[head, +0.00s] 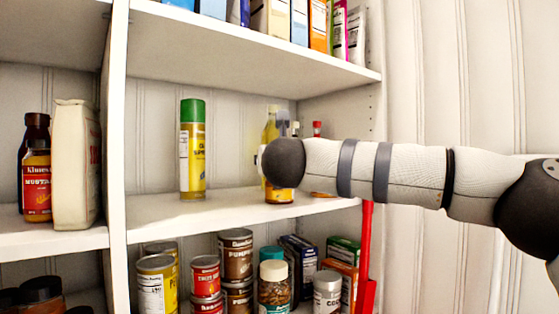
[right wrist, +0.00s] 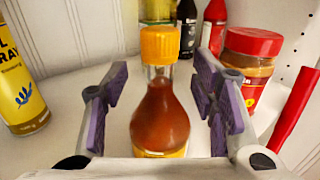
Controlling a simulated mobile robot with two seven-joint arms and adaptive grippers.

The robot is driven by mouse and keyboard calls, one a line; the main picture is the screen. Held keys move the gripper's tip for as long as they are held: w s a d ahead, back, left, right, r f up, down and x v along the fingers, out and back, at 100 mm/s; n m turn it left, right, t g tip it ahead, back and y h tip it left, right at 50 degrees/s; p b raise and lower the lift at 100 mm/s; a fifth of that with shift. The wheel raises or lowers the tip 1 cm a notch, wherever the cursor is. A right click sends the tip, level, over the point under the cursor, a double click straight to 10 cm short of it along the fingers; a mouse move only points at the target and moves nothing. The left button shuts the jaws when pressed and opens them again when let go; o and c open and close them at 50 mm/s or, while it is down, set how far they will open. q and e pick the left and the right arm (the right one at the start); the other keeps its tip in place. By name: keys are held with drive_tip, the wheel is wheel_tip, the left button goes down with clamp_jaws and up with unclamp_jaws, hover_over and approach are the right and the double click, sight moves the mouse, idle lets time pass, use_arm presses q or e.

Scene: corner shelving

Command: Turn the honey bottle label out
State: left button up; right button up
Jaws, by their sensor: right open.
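The honey bottle (right wrist: 160,118), amber with an orange cap, stands upright on the middle shelf in the right wrist view. Only a yellow label edge (right wrist: 165,152) shows low on it; the rest of the label is hidden. My right gripper (right wrist: 158,100) is open, with its purple-padded fingers on either side of the bottle and a visible gap at each side. In the head view my right wrist covers most of the bottle, and its lower part (head: 280,196) shows beneath. My left gripper is not in view.
A green-capped spray can (head: 192,150) stands left of the bottle; a red-lidded jar (right wrist: 250,62) is close to the right finger. Dark and red bottles (right wrist: 187,28) stand behind. A red upright bar (head: 367,245) is at the shelf's right front. The shelf above limits height.

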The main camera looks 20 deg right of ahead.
clamp_jaws()
drive_tip(key=shift+r+n+y, duration=0.1)
drive_tip(key=shift+n+y, duration=0.3)
drive_tip(key=shift+y, duration=0.2)
drive_tip(key=shift+s+n+y, duration=0.1)
drive_tip(key=shift+n+y, duration=0.3)
drive_tip(key=shift+y, duration=0.1)
drive_tip(key=shift+f+t+y, duration=0.2)
drive_tip(key=shift+t+y, duration=0.1)
